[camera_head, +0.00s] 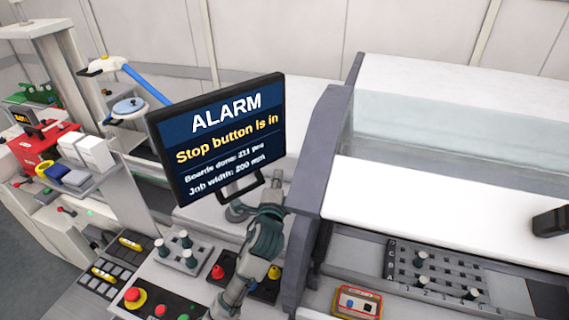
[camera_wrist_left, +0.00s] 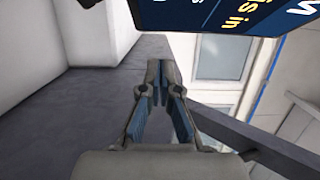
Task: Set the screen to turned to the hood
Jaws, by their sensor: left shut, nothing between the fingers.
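The screen (camera_head: 222,140) is a dark-framed monitor left of the hood. It faces my head camera and reads "ALARM, Stop button is in". A dark loop handle (camera_head: 246,190) hangs under its lower edge. The white hood (camera_head: 425,205) with a clear pane is at the right. My left gripper (camera_head: 238,210) is just below the screen by the handle, shut and empty; I cannot tell whether it touches the handle. My right gripper is not in view.
A grey post (camera_head: 322,170) stands between screen and hood. Below are a panel with a red stop button (camera_head: 134,296), a plate of grey pegs (camera_head: 177,250) and a peg board (camera_head: 435,270). A red and yellow box (camera_head: 357,302) sits at the front.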

